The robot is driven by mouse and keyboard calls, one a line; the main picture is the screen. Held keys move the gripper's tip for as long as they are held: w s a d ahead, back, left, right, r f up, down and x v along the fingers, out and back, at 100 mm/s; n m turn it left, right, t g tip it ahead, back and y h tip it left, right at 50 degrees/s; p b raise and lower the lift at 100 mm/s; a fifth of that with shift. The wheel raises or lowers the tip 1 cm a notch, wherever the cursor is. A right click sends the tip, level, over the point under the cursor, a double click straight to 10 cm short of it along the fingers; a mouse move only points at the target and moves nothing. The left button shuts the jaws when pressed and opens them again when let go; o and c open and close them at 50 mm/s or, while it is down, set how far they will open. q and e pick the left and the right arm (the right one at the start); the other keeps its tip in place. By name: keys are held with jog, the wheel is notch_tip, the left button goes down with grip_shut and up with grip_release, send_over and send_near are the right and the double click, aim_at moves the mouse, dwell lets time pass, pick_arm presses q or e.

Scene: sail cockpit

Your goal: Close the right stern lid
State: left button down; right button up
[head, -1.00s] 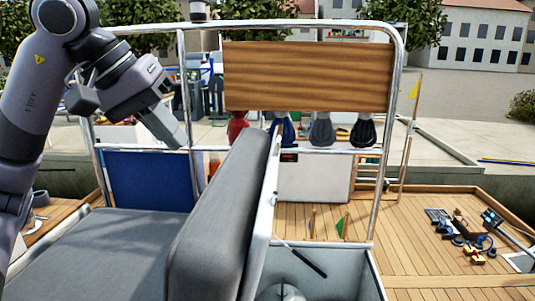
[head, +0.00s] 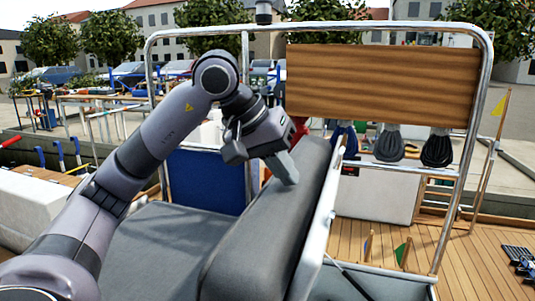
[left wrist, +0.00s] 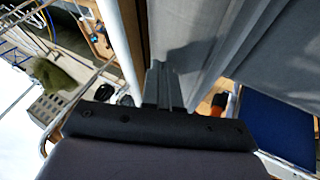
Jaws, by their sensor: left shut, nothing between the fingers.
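The right stern lid (head: 265,225) stands raised and tilted, with its thick grey cushion facing left and its pale underside edge (head: 318,235) facing right. An open locker (head: 385,284) shows at its right. My left gripper (head: 288,170) is shut and empty, fingers pointing down, at the cushion's upper left face. I cannot tell whether it touches. In the left wrist view the shut fingers (left wrist: 163,85) lie in front of the grey cushion (left wrist: 190,30). My right gripper is not in view.
A steel rail frame (head: 245,85) with a wooden board (head: 380,85) stands behind the lid. Dark rope bundles (head: 388,143) hang below the board. A flat grey seat (head: 160,245) lies left of the lid. Wooden deck (head: 465,262) is at the right.

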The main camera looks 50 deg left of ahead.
aim_at(316, 195)
pick_arm(q)
jog(key=d, duration=0.1)
jog(key=w+d, duration=0.1)
jog(key=d, duration=0.1)
jog(key=shift+w+f, duration=0.25)
jog(key=shift+f, duration=0.2)
